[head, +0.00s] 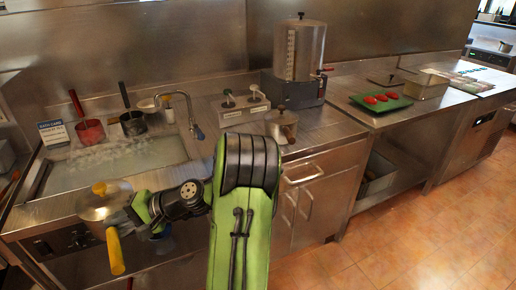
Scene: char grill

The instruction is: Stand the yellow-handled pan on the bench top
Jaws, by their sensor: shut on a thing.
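The yellow-handled pan (97,212) is silver, with a lid-like top and a yellow knob. Its yellow handle (115,252) points down toward the bottom of the head view. My gripper (135,214) is at the pan's right side and shut on it; the fingertips are partly hidden. The pan is over the front edge of the steel bench top (60,209), at the left. I cannot tell whether its underside touches the bench.
A sunken basin (110,165) lies behind the pan. A red pan (90,131), a dark-handled pan (132,123) and a tap (192,115) stand at its back. A pot (281,127) and a tall dispenser (299,52) are to the right. A green tray (381,103) holds red items.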

